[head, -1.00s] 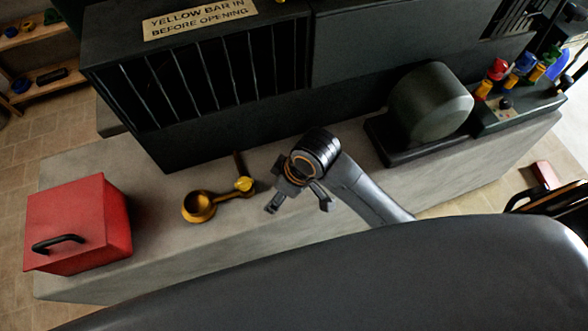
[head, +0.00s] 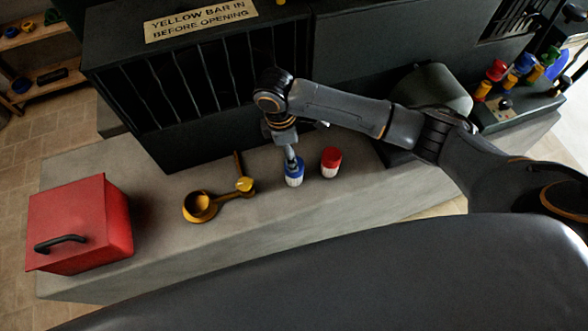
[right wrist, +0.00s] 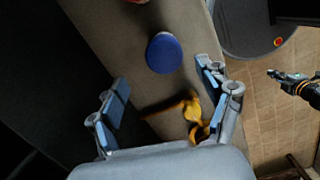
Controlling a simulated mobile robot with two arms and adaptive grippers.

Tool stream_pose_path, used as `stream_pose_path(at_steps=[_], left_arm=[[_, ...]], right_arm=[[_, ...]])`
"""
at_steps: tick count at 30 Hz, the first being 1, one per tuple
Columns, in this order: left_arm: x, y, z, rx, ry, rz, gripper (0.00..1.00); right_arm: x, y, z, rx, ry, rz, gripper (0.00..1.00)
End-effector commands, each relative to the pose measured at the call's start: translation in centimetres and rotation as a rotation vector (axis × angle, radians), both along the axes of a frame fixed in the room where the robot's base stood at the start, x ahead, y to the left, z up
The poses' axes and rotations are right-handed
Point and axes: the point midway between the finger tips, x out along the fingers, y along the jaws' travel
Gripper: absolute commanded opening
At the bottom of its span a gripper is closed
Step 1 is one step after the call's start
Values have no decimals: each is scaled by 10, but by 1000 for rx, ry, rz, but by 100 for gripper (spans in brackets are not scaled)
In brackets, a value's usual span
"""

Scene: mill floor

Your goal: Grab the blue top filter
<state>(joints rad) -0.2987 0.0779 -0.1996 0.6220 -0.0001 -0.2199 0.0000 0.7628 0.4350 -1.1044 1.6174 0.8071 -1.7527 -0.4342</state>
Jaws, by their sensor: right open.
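The blue top filter (head: 294,178), with a white lower part, stands upright on the grey counter in the head view. Its round blue top (right wrist: 164,53) shows in the right wrist view, ahead of and between the finger lines. My right gripper (head: 291,157) is just above and behind it, pointing down, and overlaps its top in the head view. The right wrist view shows the right gripper's fingers (right wrist: 160,76) spread and empty. What looks like my left gripper (right wrist: 279,76) is small at the right edge of that view, its jaw state unclear.
A red top filter (head: 331,162) stands close to the right of the blue one. A yellow tool with a ring (head: 199,206) lies to the left. A red box (head: 80,225) stands at the counter's left end. The dark barred cabinet (head: 200,80) rises behind.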

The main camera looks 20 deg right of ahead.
Motion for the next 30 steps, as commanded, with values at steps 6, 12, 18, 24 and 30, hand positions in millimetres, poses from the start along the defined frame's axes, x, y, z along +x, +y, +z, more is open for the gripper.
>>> stream_pose_path(at_steps=[6, 12, 18, 24, 30], left_arm=[[-1, 0, 3, 0, 1, 0, 0], [-2, 1, 8, 1, 3, -1, 0], [-2, 2, 15, 3, 3, -1, 0], [-3, 2, 15, 2, 5, -2, 0], [-3, 2, 15, 2, 5, -2, 0]], right_arm=[[-1, -3, -29, 1, 0, 0, 78], [-4, -4, -43, 0, 1, 1, 78], [-8, -7, -74, 0, 1, 0, 78], [-8, -8, -85, 2, -3, 1, 78], [-8, -8, -85, 2, -3, 1, 69]])
